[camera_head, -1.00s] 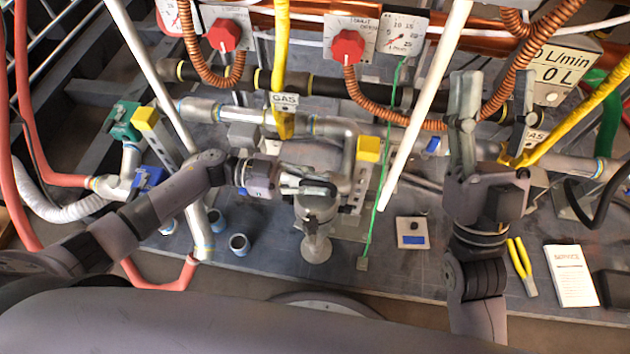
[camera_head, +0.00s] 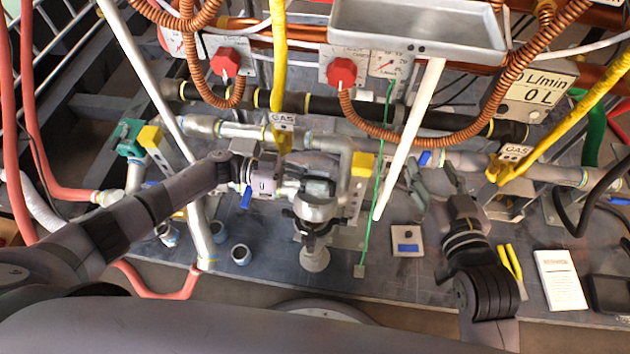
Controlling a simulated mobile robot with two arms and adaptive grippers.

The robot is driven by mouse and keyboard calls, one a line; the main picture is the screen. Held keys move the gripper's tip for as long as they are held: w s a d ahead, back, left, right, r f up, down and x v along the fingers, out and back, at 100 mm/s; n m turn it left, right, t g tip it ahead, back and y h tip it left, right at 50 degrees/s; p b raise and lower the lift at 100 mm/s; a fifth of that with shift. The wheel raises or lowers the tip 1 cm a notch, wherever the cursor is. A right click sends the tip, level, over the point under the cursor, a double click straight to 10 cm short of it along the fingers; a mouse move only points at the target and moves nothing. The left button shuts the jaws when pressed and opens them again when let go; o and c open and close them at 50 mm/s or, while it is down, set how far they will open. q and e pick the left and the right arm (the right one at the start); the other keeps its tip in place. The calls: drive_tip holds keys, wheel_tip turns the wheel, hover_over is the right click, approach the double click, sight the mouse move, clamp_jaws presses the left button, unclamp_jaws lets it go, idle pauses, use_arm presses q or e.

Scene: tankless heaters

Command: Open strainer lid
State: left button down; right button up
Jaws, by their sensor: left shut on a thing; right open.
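The strainer (camera_head: 316,208) is a grey metal fitting on the pipework at the middle of the bench, with a round pale base below it. My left gripper (camera_head: 292,187) reaches it from the left and is shut on its upper part. The fingers cover some of it, so I cannot tell whether they hold the lid or the body. My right gripper (camera_head: 433,180) is open and empty, to the right of the strainer and apart from it, its fingers pointing up and left.
A white slanted pipe (camera_head: 410,140) and a thin green wire (camera_head: 379,185) stand between the strainer and my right gripper. Yellow-handled pliers (camera_head: 512,265) and a white booklet (camera_head: 561,280) lie at the right. Blue-rimmed cups (camera_head: 241,254) stand at the left. A grey metal tray (camera_head: 415,48) is at the top.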

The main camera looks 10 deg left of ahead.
use_arm(q)
drive_tip(key=shift+w+a+r, duration=0.1)
drive_tip(key=shift+w, duration=0.4)
drive_tip(key=c, duration=1.6)
unclamp_jaws()
drive_tip(key=shift+c, duration=0.2)
drive_tip(key=shift+s, duration=0.1)
drive_tip(key=shift+a, duration=0.1)
drive_tip(key=a, duration=1.1)
drive_tip(key=shift+a, duration=0.4)
drive_tip(key=shift+c, duration=0.2)
